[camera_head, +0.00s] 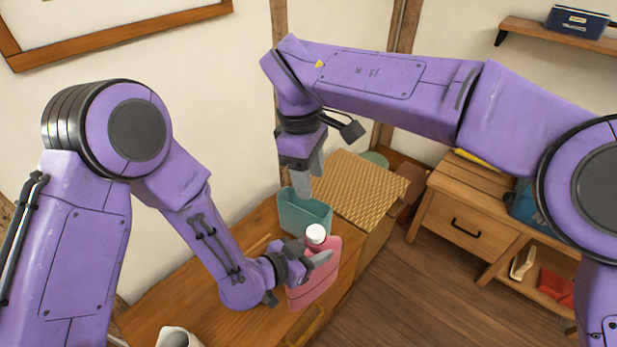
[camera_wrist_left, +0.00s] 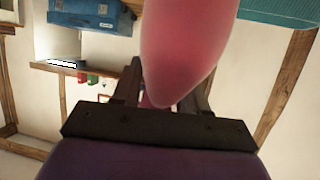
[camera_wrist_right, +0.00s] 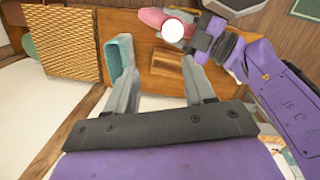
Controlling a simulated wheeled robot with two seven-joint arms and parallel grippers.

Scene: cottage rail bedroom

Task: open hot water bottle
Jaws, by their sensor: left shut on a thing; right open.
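The hot water bottle (camera_head: 318,288) is pinkish red with a white cap (camera_head: 316,234) on top, and stands roughly upright over the wooden dresser. My left gripper (camera_head: 318,260) is shut on the hot water bottle near its upper part, below the cap. In the left wrist view the bottle (camera_wrist_left: 188,50) fills the middle, between the fingers. My right gripper (camera_head: 305,185) is open and empty, above the teal container behind the bottle. In the right wrist view the cap (camera_wrist_right: 173,30) lies beyond the open fingers, apart from them.
The teal open container (camera_head: 303,218) stands on the dresser top (camera_head: 215,318) just behind the bottle. A woven box (camera_head: 355,190) stands behind it. A white vessel (camera_head: 178,337) is at the near edge. A wooden cabinet (camera_head: 462,220) stands right, across open floor (camera_head: 420,300).

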